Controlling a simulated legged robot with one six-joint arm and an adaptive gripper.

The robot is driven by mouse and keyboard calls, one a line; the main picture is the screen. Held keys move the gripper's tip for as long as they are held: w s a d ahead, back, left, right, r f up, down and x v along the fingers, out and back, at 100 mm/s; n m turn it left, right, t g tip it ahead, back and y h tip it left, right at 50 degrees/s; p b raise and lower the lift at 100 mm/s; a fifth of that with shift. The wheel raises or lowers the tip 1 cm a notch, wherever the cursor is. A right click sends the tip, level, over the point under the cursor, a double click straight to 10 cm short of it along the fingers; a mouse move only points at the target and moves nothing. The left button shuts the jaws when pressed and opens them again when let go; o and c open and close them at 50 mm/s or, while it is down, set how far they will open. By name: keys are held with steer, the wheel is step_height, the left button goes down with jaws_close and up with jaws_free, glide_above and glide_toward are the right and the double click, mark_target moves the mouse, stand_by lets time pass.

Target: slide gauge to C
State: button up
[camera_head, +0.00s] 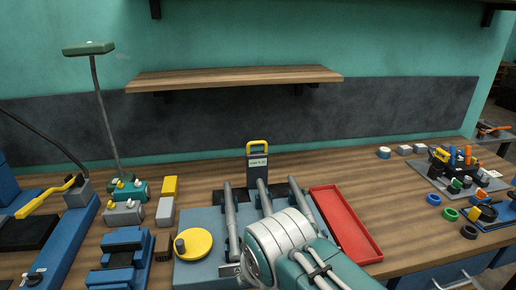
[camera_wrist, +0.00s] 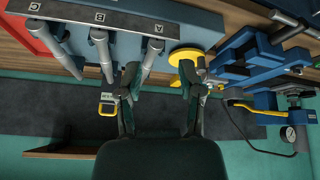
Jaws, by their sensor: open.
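The gauge, a dark upright plate with a pale label and a yellow handle (camera_head: 258,160), stands at the back of the blue-grey board (camera_head: 205,220), behind the middle tube (camera_head: 263,197). Its yellow handle also shows in the wrist view (camera_wrist: 108,107), left of my fingers. In that view, the grey strip (camera_wrist: 125,22) carries the letters C, B and A from left to right, one by each tube. My gripper (camera_wrist: 160,76) is open with nothing between its fingers. It is apart from the gauge, and my arm hides the fingers in the head view.
A yellow disc with a dark knob (camera_head: 200,246) sits on the board's left part. A red tray (camera_head: 345,226) lies right of it. Blue vises and blocks (camera_head: 125,250) crowd the left. A wooden shelf (camera_head: 235,77) overhangs the back. Bare bench (camera_head: 405,215) shows right of the tray.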

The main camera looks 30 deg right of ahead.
steer(key=w+d+r+n+g+h, duration=0.1)
steer(key=w+d+r+h, duration=0.1)
steer(key=w+d+h, duration=0.5)
steer(key=n+t+h, duration=0.3)
steer(key=n+h, duration=0.2)
steer(key=h, duration=0.2)
glide_toward(258, 143)
steer(key=x, duration=1)
steer(key=shift+w+f, duration=0.2)
steer(key=shift+w, duration=0.15)
jaws_close()
